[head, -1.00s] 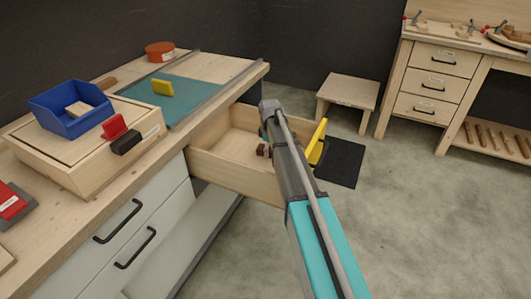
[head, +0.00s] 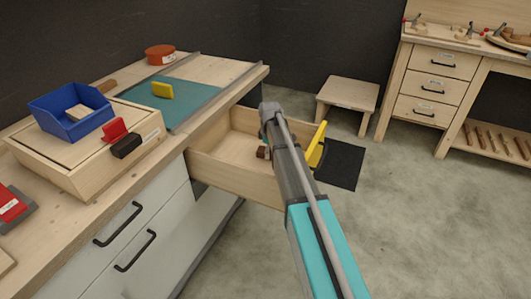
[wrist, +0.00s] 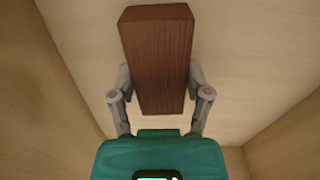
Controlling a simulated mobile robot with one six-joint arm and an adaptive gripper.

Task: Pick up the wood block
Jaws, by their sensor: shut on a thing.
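A dark brown wood block (wrist: 158,55) stands between the fingers of my gripper (wrist: 160,78) in the wrist view. The fingers are shut on its two sides, and its long end extends beyond them. In the head view a small part of the brown block (head: 261,152) shows inside the open drawer, left of my arm. My arm hides most of the block and the gripper there. The wrist view shows pale drawer boards around the block; I cannot tell whether it touches the floor of the drawer.
The open drawer (head: 225,178) has walls close around my gripper. A yellow piece (head: 316,146) is at its right end. On the bench, a blue bin (head: 70,125) holds a pale block (head: 80,112). A stool (head: 348,90) stands behind on open floor.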

